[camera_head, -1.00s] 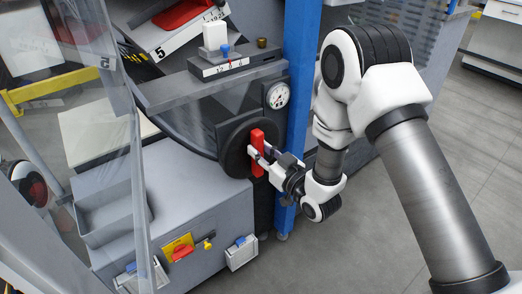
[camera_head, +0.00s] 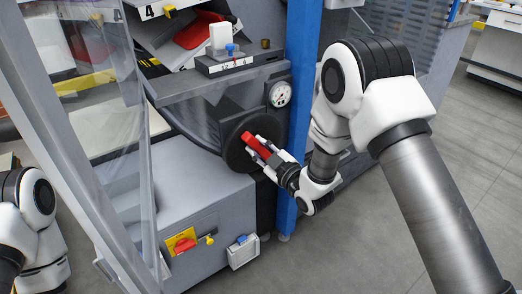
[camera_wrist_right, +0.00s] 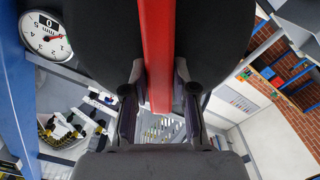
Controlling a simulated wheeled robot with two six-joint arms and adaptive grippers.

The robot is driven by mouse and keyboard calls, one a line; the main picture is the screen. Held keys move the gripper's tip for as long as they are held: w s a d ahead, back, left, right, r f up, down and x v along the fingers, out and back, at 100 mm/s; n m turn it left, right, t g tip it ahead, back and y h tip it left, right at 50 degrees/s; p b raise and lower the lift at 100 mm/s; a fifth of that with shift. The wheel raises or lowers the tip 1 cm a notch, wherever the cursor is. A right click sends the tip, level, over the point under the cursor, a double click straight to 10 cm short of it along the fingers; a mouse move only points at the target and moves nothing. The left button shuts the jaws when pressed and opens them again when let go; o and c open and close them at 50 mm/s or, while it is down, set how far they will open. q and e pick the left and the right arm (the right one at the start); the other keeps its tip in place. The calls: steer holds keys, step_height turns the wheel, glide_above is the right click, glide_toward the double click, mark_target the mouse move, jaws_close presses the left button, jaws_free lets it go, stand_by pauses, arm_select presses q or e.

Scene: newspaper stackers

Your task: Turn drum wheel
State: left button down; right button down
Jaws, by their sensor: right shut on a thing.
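The drum wheel (camera_head: 236,146) is a black disc with a red bar handle (camera_head: 256,144) across it, on the front of the grey machine. The red handle is tilted, its upper end toward the left. My right gripper (camera_head: 268,158) is shut on the red handle. In the right wrist view the red handle (camera_wrist_right: 157,50) runs down between the two fingers of my right gripper (camera_wrist_right: 158,100), and the black wheel (camera_wrist_right: 215,40) fills the upper middle. Part of my left arm shows at the lower left of the head view, but its gripper is not visible.
A round gauge (camera_head: 280,94) sits right of the wheel, beside a blue post (camera_head: 299,110). A grey cabinet (camera_head: 190,205) with a red switch (camera_head: 185,245) stands below. A clear panel (camera_head: 90,130) is at the left. Grey floor is free at the right.

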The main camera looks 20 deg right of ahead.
steer(key=n, duration=0.2)
steer(key=n+b, duration=0.1)
steer(key=f+n+b, duration=0.1)
steer(key=n, duration=0.1)
steer(key=shift+s+a+n, duration=0.15)
steer(key=shift+a+n, duration=0.15)
steer(key=shift+a, duration=0.05)
steer(key=n+b, duration=0.1)
steer(key=n, duration=0.1)
steer(key=f+n+b, duration=0.1)
steer(key=n, duration=0.2)
steer(key=shift+a+b, duration=0.15)
steer(key=shift+b, duration=0.2)
steer(key=c, duration=0.9)
jaws_free()
steer(key=v, duration=1.2)
steer(key=shift+r, duration=0.1)
